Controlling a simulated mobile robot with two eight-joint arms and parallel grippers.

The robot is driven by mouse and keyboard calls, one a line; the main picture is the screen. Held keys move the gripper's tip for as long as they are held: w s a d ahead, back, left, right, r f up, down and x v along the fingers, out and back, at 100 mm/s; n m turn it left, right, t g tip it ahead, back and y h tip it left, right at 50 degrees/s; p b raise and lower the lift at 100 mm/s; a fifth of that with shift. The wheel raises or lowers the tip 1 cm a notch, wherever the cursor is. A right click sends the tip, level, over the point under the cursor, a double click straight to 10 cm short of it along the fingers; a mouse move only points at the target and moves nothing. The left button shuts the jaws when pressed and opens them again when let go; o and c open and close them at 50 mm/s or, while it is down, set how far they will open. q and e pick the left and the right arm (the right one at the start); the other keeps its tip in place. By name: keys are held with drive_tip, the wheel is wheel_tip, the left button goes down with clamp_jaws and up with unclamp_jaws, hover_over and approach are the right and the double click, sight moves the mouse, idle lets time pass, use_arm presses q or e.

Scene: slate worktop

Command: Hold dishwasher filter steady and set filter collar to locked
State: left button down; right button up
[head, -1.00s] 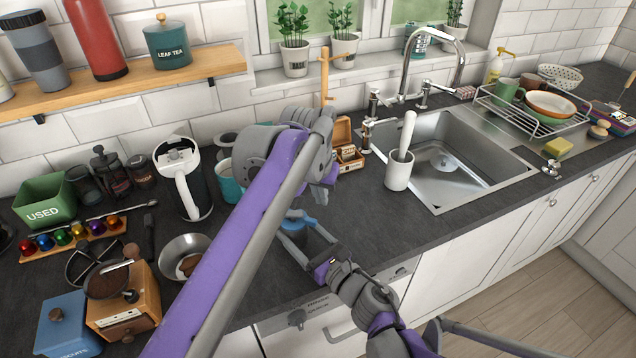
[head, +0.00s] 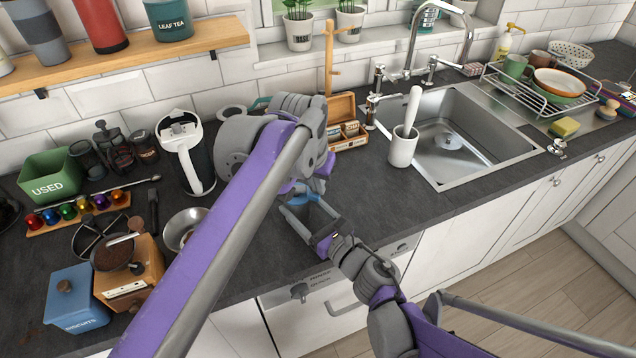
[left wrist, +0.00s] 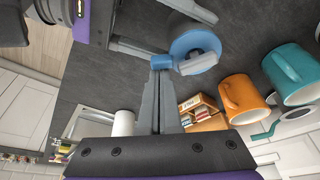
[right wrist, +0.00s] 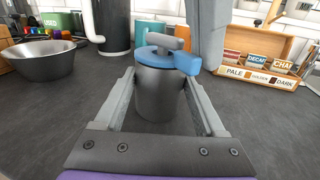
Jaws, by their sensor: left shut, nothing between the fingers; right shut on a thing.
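The dishwasher filter (right wrist: 158,95) is a dark grey cylinder standing upright on the worktop. My right gripper (right wrist: 160,100) is shut on its body, one finger on each side. On top sits the blue filter collar (right wrist: 146,54) with a grey bar handle and a blue tab (right wrist: 187,64) sticking out. The collar also shows in the left wrist view (left wrist: 187,45) and, partly covered, in the head view (head: 300,200). My left gripper (left wrist: 161,72) is shut and empty, its fingertips right at the blue tab; whether they touch it I cannot tell. Any lock markings are not readable.
A wooden tea box (right wrist: 262,70) and orange and teal mugs (left wrist: 243,98) stand behind the filter. The sink (head: 450,135) is to the right. Worktop around the filter is clear.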

use_arm(q)
drive_tip(key=shift+s+m, duration=0.3)
drive_tip(key=shift+m, duration=0.5)
drive_tip(key=m, duration=0.1)
drive_tip(key=s+m+h, duration=0.1)
drive_tip(key=shift+a+m+g, duration=0.3)
drive_tip(key=shift+g, duration=0.1)
drive_tip(key=m, duration=0.2)
drive_tip(key=s+a+m+g, duration=0.1)
drive_tip(key=m, duration=0.2)
drive_tip(key=a+m+g+h, duration=0.1)
drive_tip(key=m, duration=0.1)
drive_tip(key=shift+s+a+m, duration=0.15)
drive_tip(key=shift+s+m, duration=0.15)
drive_tip(key=shift+s, duration=0.05)
drive_tip(key=shift+s+a+g, duration=0.1)
drive_tip(key=shift+a+g, duration=0.1)
drive_tip(key=shift+g, duration=0.1)
drive_tip(key=shift+a, duration=0.15)
